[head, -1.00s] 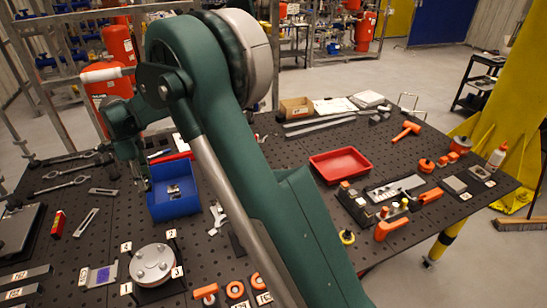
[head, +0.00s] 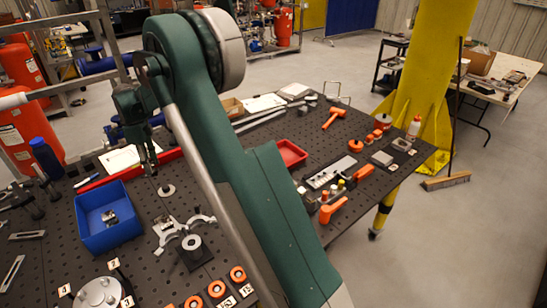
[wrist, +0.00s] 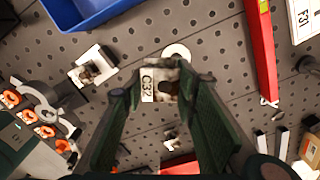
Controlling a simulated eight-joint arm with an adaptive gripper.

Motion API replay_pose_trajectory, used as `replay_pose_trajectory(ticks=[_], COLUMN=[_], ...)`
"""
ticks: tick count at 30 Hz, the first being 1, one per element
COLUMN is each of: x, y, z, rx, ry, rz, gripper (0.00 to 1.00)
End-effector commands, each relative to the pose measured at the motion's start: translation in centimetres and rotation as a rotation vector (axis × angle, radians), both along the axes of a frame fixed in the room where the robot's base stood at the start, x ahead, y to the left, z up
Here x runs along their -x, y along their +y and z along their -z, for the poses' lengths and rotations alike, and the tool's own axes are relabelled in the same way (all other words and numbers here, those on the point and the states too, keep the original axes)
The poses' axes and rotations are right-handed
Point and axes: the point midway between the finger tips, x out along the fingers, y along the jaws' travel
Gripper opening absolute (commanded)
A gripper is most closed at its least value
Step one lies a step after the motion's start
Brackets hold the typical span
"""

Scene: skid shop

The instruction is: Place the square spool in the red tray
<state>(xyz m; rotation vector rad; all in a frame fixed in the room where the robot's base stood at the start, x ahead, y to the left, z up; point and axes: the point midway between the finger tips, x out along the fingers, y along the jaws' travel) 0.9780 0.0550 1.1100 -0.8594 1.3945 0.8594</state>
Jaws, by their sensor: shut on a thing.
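My gripper (wrist: 161,88) is shut on a small pale metallic piece with a C32 label, which looks like the square spool (wrist: 172,76); the fingers partly hide it. In the head view my gripper (head: 148,172) hangs above the table, right of the blue bin, and the held piece is too small to make out. The red tray (head: 293,150) lies on the table to the right, partly hidden behind my green arm. Its visible inside looks empty.
The blue bin (head: 83,207) holds a small metal piece (head: 110,218). A red bar (wrist: 262,55) lies beyond my gripper. A three-armed metal part (head: 183,229), orange rings (head: 217,289) and an orange-handled tool (head: 333,207) lie around. The perforated black table has clear patches between them.

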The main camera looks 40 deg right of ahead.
Motion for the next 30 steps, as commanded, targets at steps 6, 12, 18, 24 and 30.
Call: replay_pose_trajectory(ticks=[6,12,18,24,30], x=[-0.4,-0.3,0.3,1.4,2.9], y=[-7.5,-14.1,-20.7,-27.4,-33.9], z=[0.0,0.0,0.0,0.0,0.0], rx=[0.0,0.0,0.0,0.0,0.0], ry=[0.0,0.0,0.0,0.0,0.0], rz=[0.09,0.169,0.248,0.328,0.408], gripper=[0.14,0.14,0.14,0.14,0.14])
